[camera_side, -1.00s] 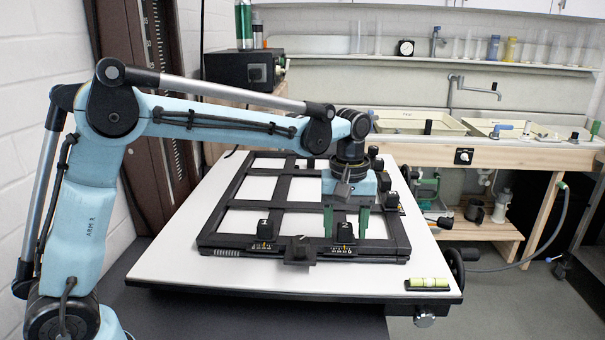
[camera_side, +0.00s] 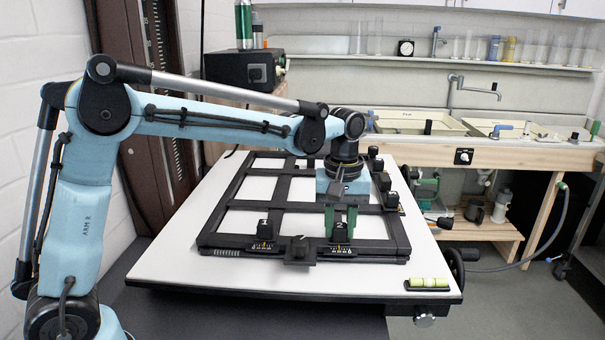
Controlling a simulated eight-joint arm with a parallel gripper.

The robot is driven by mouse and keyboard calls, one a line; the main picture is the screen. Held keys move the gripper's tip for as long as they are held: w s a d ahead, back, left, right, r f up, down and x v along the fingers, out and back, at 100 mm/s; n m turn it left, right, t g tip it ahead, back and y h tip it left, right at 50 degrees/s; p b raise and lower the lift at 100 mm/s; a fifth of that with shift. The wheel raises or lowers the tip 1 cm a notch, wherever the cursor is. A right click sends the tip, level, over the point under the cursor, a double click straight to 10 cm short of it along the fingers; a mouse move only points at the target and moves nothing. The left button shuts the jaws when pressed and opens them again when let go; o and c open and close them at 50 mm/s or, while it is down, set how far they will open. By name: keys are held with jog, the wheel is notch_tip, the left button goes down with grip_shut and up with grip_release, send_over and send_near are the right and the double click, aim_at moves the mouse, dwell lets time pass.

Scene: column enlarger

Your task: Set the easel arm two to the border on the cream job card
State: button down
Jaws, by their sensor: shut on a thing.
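The black easel (camera_side: 225,240) lies on the white baseboard, its bars crossing over white paper. Two black numbered blocks sit on its front rail. The right block (camera_side: 341,231) seems to read 2 and is probably easel arm two. The left block (camera_side: 264,229) has a number too small to read surely. My gripper (camera_side: 340,220) points down over the front rail, its green fingers closed on the sides of the right block. The fingertips' lower ends are partly hidden by the block. I cannot make out a cream job card.
More black blocks stand along the easel's right rail (camera_side: 391,201). A yellow-green level (camera_side: 429,283) lies at the baseboard's front right corner. Sinks (camera_side: 415,122) stand behind.

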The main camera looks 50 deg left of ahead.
jog(key=c, duration=0.8)
grip_release()
jog(key=shift+f, duration=0.15)
notch_tip(320, 180, up, 12)
jog(key=s+f+m+t, duration=0.1)
jog(key=s, duration=0.1)
jog(key=s+a+f+m+t, duration=0.1)
jog(key=s+m, duration=0.1)
jog(key=s+a+f+m+t, duration=0.1)
jog(key=s, duration=0.2)
jog(key=s+f+m+t, duration=0.1)
jog(key=s+f, duration=0.1)
jog(key=f, duration=0.1)
jog(key=s+a+f+m+t, duration=0.1)
jog(key=s+f+m, duration=0.1)
jog(key=s, duration=0.1)
jog(key=s+f+m+t, duration=0.1)
jog(key=s+f+m, duration=0.1)
jog(key=s+f, duration=0.1)
jog(key=shift+a+f+t, duration=0.25)
jog(key=shift+f+t, duration=0.05)
jog(key=shift+t, duration=0.1)
jog(key=shift+a, duration=0.45)
